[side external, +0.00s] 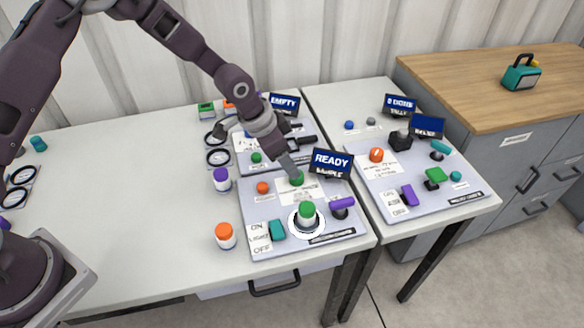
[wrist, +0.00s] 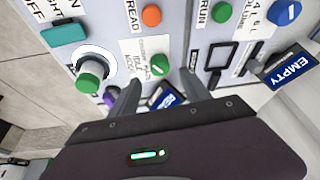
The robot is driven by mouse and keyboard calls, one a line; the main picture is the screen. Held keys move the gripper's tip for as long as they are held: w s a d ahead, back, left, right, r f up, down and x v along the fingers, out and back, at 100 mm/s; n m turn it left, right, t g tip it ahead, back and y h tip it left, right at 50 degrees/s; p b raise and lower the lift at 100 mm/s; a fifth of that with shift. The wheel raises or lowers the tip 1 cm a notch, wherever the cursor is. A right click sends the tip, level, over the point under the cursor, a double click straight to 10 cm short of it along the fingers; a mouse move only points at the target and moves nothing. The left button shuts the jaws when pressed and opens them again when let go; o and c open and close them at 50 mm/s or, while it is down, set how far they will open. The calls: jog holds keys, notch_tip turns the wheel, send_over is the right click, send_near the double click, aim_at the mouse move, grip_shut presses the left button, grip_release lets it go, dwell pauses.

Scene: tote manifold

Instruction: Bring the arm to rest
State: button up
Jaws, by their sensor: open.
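My gripper (side external: 299,154) is above the near control panel (side external: 290,243), in front of the READY display (side external: 331,162). In the wrist view my gripper (wrist: 160,92) is open, with its two fingers apart and nothing between them. A green dial (wrist: 160,66) on the panel shows beyond the fingertips. The same green dial (side external: 297,178) shows just below the gripper in the side view. I cannot tell the exact gap between the fingertips and the dial.
A large green button with a white ring (side external: 307,211), a teal switch (side external: 278,230) and a purple lever (side external: 342,203) stand on the near panel. Purple-capped (side external: 221,179) and orange-capped (side external: 226,235) jars stand left of it. Another panel (side external: 430,190) is at right. The table's left part is mostly clear.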

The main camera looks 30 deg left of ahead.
jog(key=shift+s+a+r, duration=0.1)
jog(key=shift+s+r, duration=0.05)
jog(key=shift+r, duration=0.2)
jog(key=s+a+r+n+y, duration=0.1)
jog(key=s+a+r, duration=0.25)
jog(key=r, duration=0.35)
jog(key=s+a+r+n+t+y, duration=0.1)
jog(key=s+a+r, duration=0.1)
jog(key=s+r, duration=0.3)
jog(key=s+a+r+n+y, duration=0.1)
jog(key=s+a+r, duration=0.2)
jog(key=r, duration=0.5)
jog(key=s+a+r+n, duration=0.1)
jog(key=s+r+n, duration=0.1)
jog(key=s, duration=0.9)
jog(key=s+a+r+n, duration=0.2)
jog(key=s, duration=0.8)
jog(key=shift+s+a+r+t, duration=0.25)
jog(key=shift+s+a+t, duration=0.05)
jog(key=shift+s+t, duration=0.1)
